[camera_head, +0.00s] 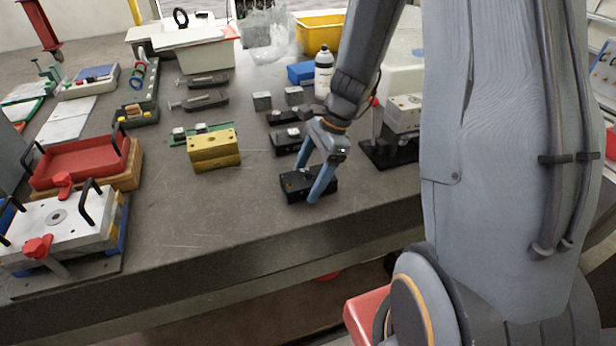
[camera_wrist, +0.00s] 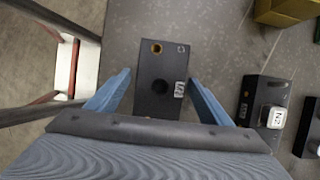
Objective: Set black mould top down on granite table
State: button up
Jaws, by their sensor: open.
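The black mould top (camera_head: 291,190) rests on the granite table (camera_head: 240,225) near its front edge. In the wrist view the black mould top (camera_wrist: 150,68) shows a brass-ringed hole, a dark centre hole and a small white label. My gripper (camera_head: 307,183) is open, with one blue finger on each side of the block. In the wrist view my gripper (camera_wrist: 159,77) shows gaps between both fingers and the block's sides. The block's end nearest the wrist is partly hidden by the gripper body.
Another black block with a white-labelled piece (camera_wrist: 251,92) lies beside it. A yellow block (camera_head: 214,153) stands to the left, and a black-based stand (camera_head: 392,153) to the right. A red tray (camera_head: 80,165) is at far left.

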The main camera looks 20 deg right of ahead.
jog(key=shift+r, duration=0.1)
jog(key=b+v, duration=0.2)
jog(key=v, duration=1)
jog(key=s+a+f+n+h, duration=0.1)
jog(key=s+f+n, duration=0.1)
jog(key=n, duration=0.3)
jog(key=s+a+f+n+t+h, duration=0.1)
jog(key=s+a+n, duration=0.1)
jog(key=s+n, duration=0.2)
jog(key=s+a+f+n+h, duration=0.1)
jog(key=s+f+n+h, duration=0.1)
jog(key=n, duration=0.5)
jog(key=shift+s+a+f+n, duration=0.2)
jog(key=shift+s+f+n, duration=0.15)
jog(key=shift+s, duration=0.15)
jog(key=shift+s+a+f+n+t, duration=0.2)
jog(key=shift+n+t, duration=0.1)
jog(key=shift+n, duration=0.25)
jog(key=shift+f+b, duration=0.5)
jog(key=shift+b, duration=0.2)
jog(key=shift+r, duration=0.1)
